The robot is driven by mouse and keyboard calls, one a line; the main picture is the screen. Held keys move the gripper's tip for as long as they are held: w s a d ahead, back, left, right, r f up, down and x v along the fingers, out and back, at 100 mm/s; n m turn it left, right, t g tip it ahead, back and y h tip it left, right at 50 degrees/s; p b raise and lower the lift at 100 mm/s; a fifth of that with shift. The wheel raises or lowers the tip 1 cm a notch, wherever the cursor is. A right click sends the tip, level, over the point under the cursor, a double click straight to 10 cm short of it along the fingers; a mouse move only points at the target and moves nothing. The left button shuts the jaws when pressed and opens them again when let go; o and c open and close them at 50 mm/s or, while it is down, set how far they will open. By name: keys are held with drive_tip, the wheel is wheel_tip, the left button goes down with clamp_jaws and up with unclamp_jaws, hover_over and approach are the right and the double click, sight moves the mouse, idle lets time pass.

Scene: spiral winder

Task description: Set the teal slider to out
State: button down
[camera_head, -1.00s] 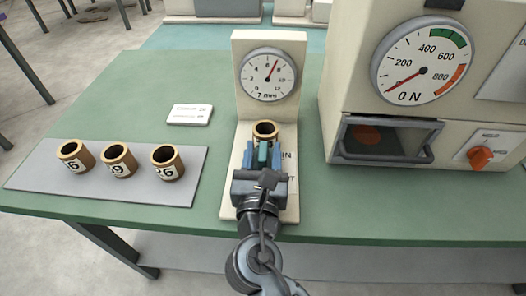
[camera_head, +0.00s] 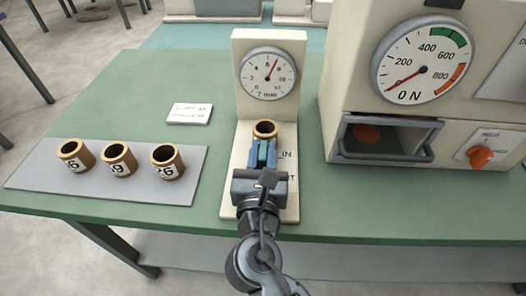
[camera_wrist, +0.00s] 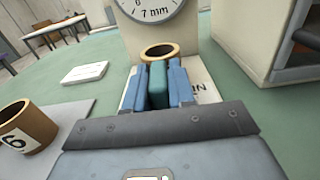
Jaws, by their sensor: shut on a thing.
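The teal slider (camera_wrist: 157,84) is upright between the two blue fingers of my gripper (camera_wrist: 158,90) in the wrist view. In the head view, my gripper (camera_head: 263,155) is shut on the slider (camera_head: 263,152), on the cream base of the gauge stand (camera_head: 289,205). A brass ring (camera_head: 266,129) sits just beyond the slider, under the dial (camera_head: 268,74). The printed word IN shows beside the slider. The OUT lettering nearer the front edge is mostly hidden by my gripper.
A grey mat (camera_head: 120,190) with three numbered brass rings lies at the left. A white card (camera_head: 189,113) lies behind it. A large press machine (camera_head: 345,90) with an open chamber and an orange knob (camera_head: 481,157) stands at the right.

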sight(262, 164)
drive_tip(key=s+p, duration=0.2)
drive_tip(key=s, duration=0.3)
drive_tip(key=shift+s+a, duration=0.1)
drive_tip(key=shift+s, duration=0.1)
drive_tip(key=shift+s+f, duration=0.1)
drive_tip(key=shift+s, duration=0.3)
drive_tip(key=c, duration=1)
unclamp_jaws()
drive_tip(key=shift+c, duration=0.2)
drive_tip(key=shift+s, duration=0.1)
drive_tip(key=s, duration=0.7)
drive_tip(key=shift+s+a+b, duration=0.15)
drive_tip(key=shift+s+b, duration=0.2)
drive_tip(key=shift+s, duration=0.05)
